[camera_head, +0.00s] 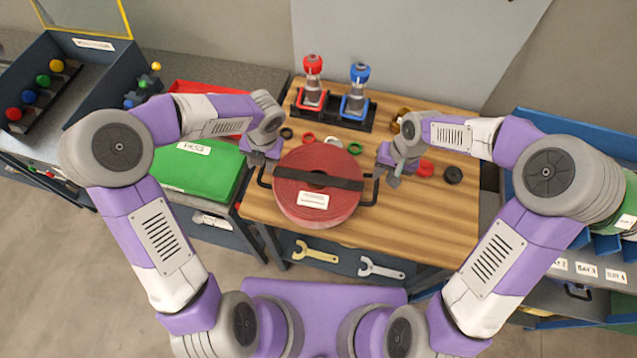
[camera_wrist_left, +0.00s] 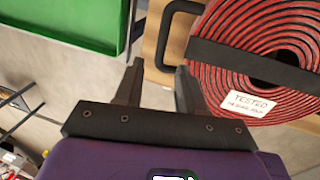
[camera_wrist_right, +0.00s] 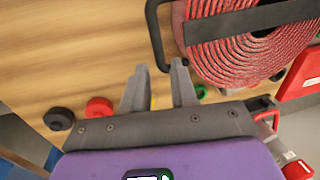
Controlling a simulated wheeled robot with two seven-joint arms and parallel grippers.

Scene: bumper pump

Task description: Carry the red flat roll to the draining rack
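The red flat roll (camera_head: 318,207) is a coiled red hose lying flat on the wooden table, with a black strap, a white label and a black handle at each side. My left gripper (camera_head: 260,160) is open by the left handle (camera_head: 263,178); in the left wrist view that handle (camera_wrist_left: 166,38) lies beyond the parted, empty fingertips. My right gripper (camera_head: 387,170) is open by the right handle (camera_head: 374,192); in the right wrist view the handle (camera_wrist_right: 154,35) is just past the empty fingertips. I cannot tell for sure which thing is the draining rack.
A green labelled container (camera_head: 200,168) and a red one (camera_head: 205,88) stand left of the table (camera_head: 400,240). A red-topped pump (camera_head: 312,80) and a blue-topped pump (camera_head: 357,90) stand behind the roll. Small rings lie around it. Shelving with bay labels (camera_head: 587,269) is at right.

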